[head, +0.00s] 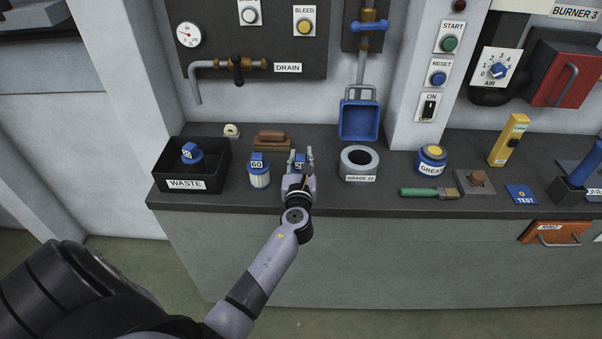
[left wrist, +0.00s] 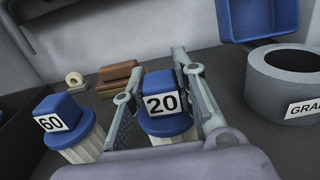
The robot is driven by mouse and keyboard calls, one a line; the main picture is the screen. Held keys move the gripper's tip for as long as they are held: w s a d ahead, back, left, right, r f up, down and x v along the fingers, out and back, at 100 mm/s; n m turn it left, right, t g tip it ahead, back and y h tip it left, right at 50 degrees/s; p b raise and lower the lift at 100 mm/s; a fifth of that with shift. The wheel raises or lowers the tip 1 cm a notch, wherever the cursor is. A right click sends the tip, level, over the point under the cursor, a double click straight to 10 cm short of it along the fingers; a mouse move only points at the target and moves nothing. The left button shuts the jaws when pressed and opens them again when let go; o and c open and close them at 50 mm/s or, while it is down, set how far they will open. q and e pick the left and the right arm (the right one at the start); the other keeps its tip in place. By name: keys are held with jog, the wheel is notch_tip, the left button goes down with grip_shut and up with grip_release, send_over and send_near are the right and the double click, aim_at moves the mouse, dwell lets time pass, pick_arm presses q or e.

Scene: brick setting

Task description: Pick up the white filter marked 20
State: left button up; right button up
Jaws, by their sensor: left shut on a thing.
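The filter marked 20 (left wrist: 163,105) has a blue cap with a white label and a pale ribbed body, mostly hidden in the left wrist view. In the head view its blue top (head: 298,164) shows between my left gripper's fingers. My left gripper (head: 300,160) is shut on this filter, one finger on each side of the cap; the left wrist view shows the gripper (left wrist: 160,100) from behind. The filter appears upright at the bench; whether its base touches the bench is hidden. My right gripper is not in view.
A filter marked 60 (head: 259,172) stands close on the left. A black WASTE bin (head: 212,183) holds a blue-capped filter (head: 190,155). A grey ring-shaped holder (head: 373,165) labelled GRADE 20 stands to the right. A brown block (head: 271,140) and blue scoop (head: 359,119) are behind.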

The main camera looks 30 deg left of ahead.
pick_arm(q)
grip_shut()
jog(key=shift+r, duration=0.15)
